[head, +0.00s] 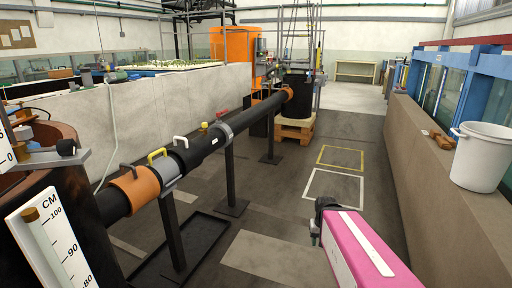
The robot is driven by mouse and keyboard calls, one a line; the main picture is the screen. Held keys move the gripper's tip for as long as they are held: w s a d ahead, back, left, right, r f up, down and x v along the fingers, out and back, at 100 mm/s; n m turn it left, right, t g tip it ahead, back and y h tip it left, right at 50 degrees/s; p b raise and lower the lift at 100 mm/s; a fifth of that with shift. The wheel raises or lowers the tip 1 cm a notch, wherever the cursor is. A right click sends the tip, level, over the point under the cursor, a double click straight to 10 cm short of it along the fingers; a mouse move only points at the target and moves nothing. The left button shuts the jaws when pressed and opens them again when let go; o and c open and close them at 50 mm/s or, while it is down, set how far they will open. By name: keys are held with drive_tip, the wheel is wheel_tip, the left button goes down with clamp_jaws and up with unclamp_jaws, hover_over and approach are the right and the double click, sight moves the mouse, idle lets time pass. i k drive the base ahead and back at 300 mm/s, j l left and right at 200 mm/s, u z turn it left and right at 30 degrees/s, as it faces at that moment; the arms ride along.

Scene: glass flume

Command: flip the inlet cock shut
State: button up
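A long black pipe (255,110) on dark posts runs from the large dark tank at the left to the back. Several fittings sit on its top: an orange collar with a dark handle (126,168), a yellow handle (157,155), a white handle (180,142), a small yellow knob (204,126) and a small red lever (219,113). I cannot tell which of them is the inlet cock. The dark end of my pink arm, my gripper (318,219), is at lower right, over the floor and well apart from the pipe. Its fingers are not clear.
A scale board (55,247) and dark tank (50,165) stand at the left. A black tray (185,250) lies under the pipe. A low wall (420,165) with a white bucket (480,157) bounds the right. The middle floor is clear, with painted rectangles.

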sight(219, 114)
drive_tip(key=i+j+u, duration=0.1)
drive_tip(key=i+u, duration=0.35)
drive_tip(key=i, duration=0.3)
drive_tip(key=i+l+u, duration=0.15)
drive_tip(key=i+u, duration=0.3)
drive_tip(key=i, duration=0.3)
drive_tip(key=k+j+u, duration=0.25)
drive_tip(key=k+u, duration=0.2)
drive_tip(key=k, duration=0.05)
